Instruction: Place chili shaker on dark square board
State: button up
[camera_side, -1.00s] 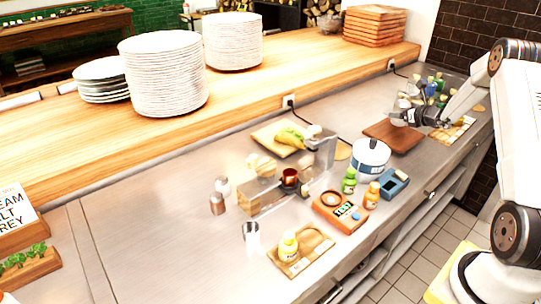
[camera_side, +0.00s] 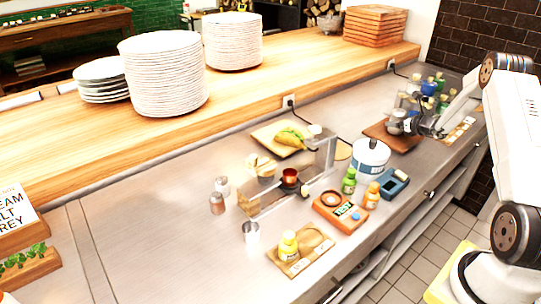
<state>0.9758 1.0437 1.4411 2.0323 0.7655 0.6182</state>
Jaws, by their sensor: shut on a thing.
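The dark square board (camera_side: 398,144) is a brown slab lying flat on the steel counter at the right, behind the white pot. My gripper (camera_side: 407,124) is low over the board's back part, with its arm reaching in from the right. It is shut on a small greyish shaker (camera_side: 396,127), which looks upright at the board. I cannot tell whether the shaker's base touches the board. The gripper's metal parts partly hide the shaker, and its label cannot be read.
Several bottles (camera_side: 429,88) stand close behind my gripper. A white pot (camera_side: 370,157) is in front of the board. A light tray (camera_side: 461,130) lies to its right.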

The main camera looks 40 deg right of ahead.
jog(key=shift+f, duration=0.15)
jog(key=o, duration=1.2)
jog(key=shift+r, duration=0.2)
jog(key=shift+v, duration=3.75)
